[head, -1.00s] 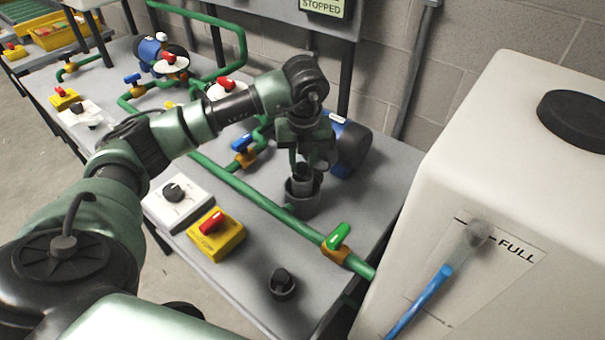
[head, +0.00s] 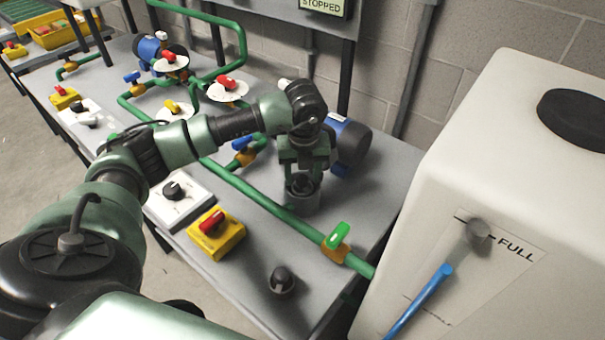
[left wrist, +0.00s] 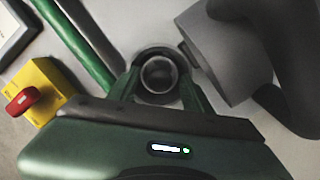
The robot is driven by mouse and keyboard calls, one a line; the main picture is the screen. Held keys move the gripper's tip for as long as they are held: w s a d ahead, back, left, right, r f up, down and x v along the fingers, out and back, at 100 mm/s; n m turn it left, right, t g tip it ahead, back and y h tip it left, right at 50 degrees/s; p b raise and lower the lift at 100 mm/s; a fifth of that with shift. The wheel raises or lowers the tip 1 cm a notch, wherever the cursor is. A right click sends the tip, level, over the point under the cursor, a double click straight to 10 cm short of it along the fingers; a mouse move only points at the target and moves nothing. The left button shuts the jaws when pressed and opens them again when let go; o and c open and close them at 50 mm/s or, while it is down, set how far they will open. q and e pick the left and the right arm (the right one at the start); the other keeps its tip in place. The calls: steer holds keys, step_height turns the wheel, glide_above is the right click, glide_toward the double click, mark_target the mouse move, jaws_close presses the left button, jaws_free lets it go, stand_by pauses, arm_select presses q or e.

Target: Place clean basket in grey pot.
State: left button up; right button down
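The grey pot (head: 303,202) stands on the bench near the blue motor, with its upper part behind my left gripper. My left gripper (head: 303,180) points down at its mouth, with a finger on either side of the dark clean basket (head: 302,184). The basket sits low at the pot's opening, its lower part hidden. In the left wrist view the basket's round open top (left wrist: 158,74) shows between the fingertips, with a dark ring around it. The fingers look shut on the basket. My right gripper is in neither view.
A green pipe with a green-handled valve (head: 337,237) runs in front of the pot. The blue motor (head: 352,147) stands close behind it. A large white tank (head: 480,150) fills the right.

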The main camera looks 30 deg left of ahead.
mark_target(303, 193)
arm_select(q)
steer(key=shift+r, duration=0.7)
step_height(303, 193, up, 11)
steer(key=s+d, duration=0.1)
steer(key=shift+s+b, duration=0.2)
steer(key=shift+b, duration=0.2)
steer(key=shift+d+f, duration=0.1)
